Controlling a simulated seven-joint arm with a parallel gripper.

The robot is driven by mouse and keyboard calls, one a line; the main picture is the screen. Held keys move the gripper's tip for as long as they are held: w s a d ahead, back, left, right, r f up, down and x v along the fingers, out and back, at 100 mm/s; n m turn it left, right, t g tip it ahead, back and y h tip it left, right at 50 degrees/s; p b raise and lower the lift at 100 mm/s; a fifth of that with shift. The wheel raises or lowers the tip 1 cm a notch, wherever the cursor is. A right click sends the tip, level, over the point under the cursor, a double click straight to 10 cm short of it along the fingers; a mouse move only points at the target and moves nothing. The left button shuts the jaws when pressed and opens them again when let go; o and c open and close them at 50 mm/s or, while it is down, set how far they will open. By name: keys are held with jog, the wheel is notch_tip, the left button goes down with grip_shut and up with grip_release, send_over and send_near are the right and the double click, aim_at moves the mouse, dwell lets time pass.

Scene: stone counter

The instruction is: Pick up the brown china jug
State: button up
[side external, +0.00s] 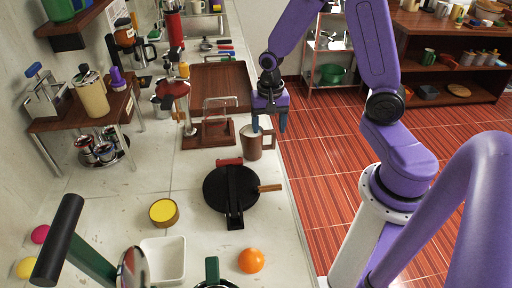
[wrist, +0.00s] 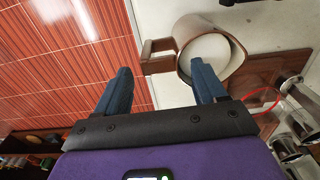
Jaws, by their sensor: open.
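The brown china jug (side external: 252,146) stands upright near the counter's right edge, its handle pointing right towards the floor side. My gripper (side external: 269,122) is right above it, pointing down, open and empty. In the wrist view the jug (wrist: 239,57) shows its pale inside, and its squared handle (wrist: 158,56) lies between the two blue fingers of my gripper (wrist: 162,72). The right finger there overlaps the jug's mouth; the left one is out beyond the handle. I cannot tell whether the right fingertip is inside the mouth or just above it.
The counter ends just right of the jug, above the red tiled floor (side external: 330,190).

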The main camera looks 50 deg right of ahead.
jog(key=shift+s+a+f, duration=0.15)
jog(key=shift+f, duration=2.45)
grip_shut()
